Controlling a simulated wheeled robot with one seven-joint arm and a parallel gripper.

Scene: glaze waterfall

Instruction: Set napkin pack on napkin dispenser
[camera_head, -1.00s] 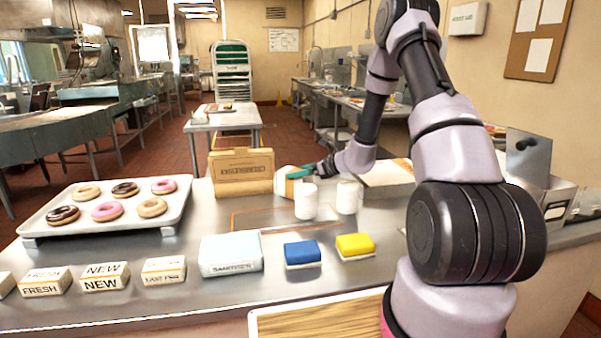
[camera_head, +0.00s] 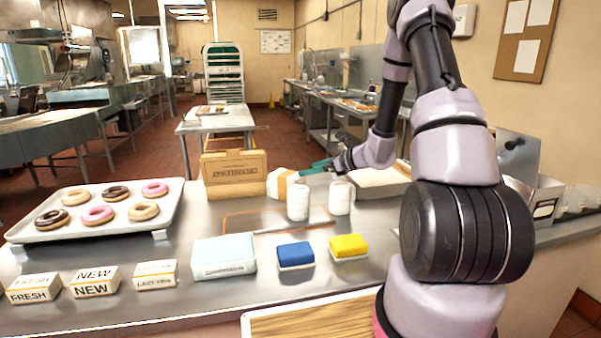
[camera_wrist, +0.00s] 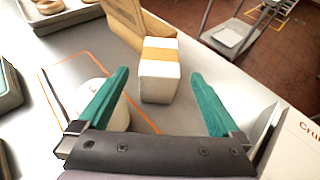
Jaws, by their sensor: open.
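The napkin pack appears to be the white block with an orange band (camera_head: 281,184), beside the tan box on the counter. In the wrist view the pack (camera_wrist: 159,78) stands ahead of my gripper (camera_wrist: 158,75), which is open and empty, with one teal finger to each side. In the head view my gripper (camera_head: 318,167) is to the right of the pack; I cannot tell whether they touch. The napkin dispenser is not clearly identifiable; it may be the metal holder (camera_head: 541,196) at the right, partly behind my arm.
Two white canisters (camera_head: 298,203) (camera_head: 340,198) stand close in front of my gripper. A doughnut tray (camera_head: 166,215), a pale pack (camera_head: 224,256), blue (camera_head: 295,255) and yellow (camera_head: 348,247) sponges occupy the counter. An orange outline marks bare counter.

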